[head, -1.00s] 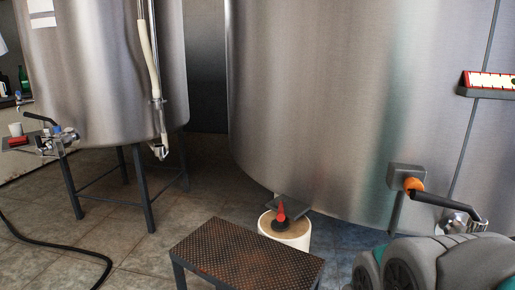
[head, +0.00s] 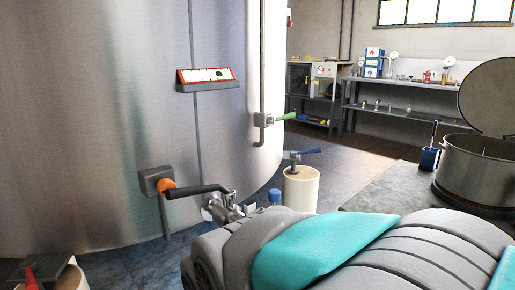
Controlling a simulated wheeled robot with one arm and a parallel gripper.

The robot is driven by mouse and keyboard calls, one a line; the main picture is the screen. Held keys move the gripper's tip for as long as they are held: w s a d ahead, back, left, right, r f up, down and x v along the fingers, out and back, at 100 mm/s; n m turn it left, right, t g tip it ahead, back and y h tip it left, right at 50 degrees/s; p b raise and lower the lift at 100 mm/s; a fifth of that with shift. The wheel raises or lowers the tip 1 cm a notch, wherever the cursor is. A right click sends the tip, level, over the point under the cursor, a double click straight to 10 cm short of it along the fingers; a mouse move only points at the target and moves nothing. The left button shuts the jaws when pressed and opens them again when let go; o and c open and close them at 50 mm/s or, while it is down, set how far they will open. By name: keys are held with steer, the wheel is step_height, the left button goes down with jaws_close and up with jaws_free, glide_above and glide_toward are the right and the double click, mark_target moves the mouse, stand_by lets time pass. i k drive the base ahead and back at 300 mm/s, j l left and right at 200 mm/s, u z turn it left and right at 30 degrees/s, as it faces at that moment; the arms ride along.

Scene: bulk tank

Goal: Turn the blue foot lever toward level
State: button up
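The blue foot lever (head: 305,152) shows right of the big steel tank's lower edge, mounted above a cream cylindrical foot (head: 300,189). Its blue handle points right and looks slightly tilted, with the free end a little higher. It is small in view, so its exact angle is hard to tell. My gripper is not in view. My own grey and teal arm parts fill the bottom middle and right, nearer than the lever.
The steel tank (head: 95,110) fills the left. An orange-collared valve (head: 166,186) with a black handle, a green lever (head: 286,117) and a red foot lever (head: 31,274) are on or by it. A grey table (head: 385,190) with a steel pot (head: 480,170) stands right.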

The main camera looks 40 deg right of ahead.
mark_target(312, 151)
steer(key=z, duration=1.5)
